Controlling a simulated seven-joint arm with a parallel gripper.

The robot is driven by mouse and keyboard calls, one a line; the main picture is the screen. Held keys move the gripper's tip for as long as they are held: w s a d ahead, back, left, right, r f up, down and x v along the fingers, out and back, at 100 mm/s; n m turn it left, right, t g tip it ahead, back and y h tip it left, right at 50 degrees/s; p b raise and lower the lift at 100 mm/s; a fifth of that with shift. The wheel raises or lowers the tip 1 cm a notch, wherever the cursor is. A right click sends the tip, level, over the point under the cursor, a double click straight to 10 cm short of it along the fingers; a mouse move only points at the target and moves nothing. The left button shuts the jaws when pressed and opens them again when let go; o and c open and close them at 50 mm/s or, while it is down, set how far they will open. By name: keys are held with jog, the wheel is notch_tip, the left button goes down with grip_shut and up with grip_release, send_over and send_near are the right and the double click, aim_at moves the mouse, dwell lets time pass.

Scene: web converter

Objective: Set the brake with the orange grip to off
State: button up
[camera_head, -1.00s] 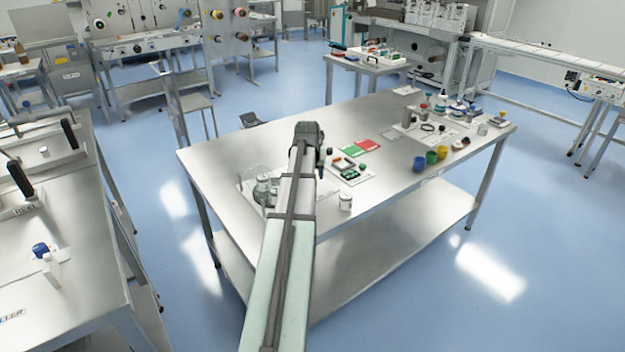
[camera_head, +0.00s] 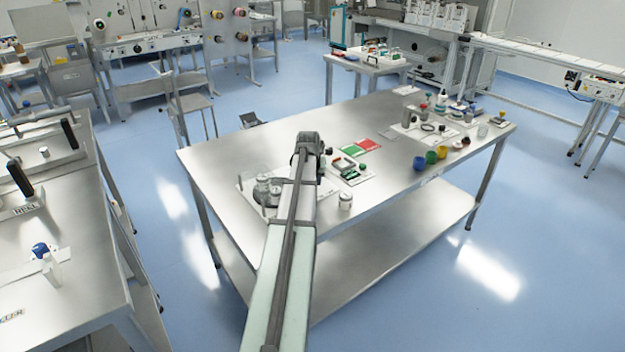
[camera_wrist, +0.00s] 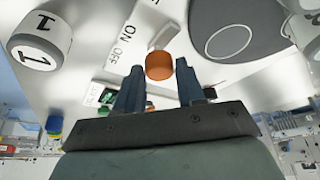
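The brake's orange grip (camera_wrist: 160,66) shows in the wrist view at the end of a short pale lever (camera_wrist: 164,37) on a light plate. Lettering that reads ON and OFF is printed on the plate to the left of the lever. My gripper (camera_wrist: 159,75) is open. Its two dark fingers stand on either side of the orange grip, just short of it or around its near edge; I cannot tell whether they touch it. In the head view my arm reaches over the steel table (camera_head: 390,200) and hides the brake.
A white knob numbered 1 (camera_wrist: 38,40) and a dark grey disc (camera_wrist: 235,35) flank the brake.

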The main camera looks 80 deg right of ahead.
grip_shut()
jog(key=shift+s+d, duration=1.45)
jog(key=shift+o, duration=2.1)
grip_release()
jog(key=shift+r, duration=0.1)
jog(key=v, duration=1.3)
jog(key=shift+r, duration=0.3)
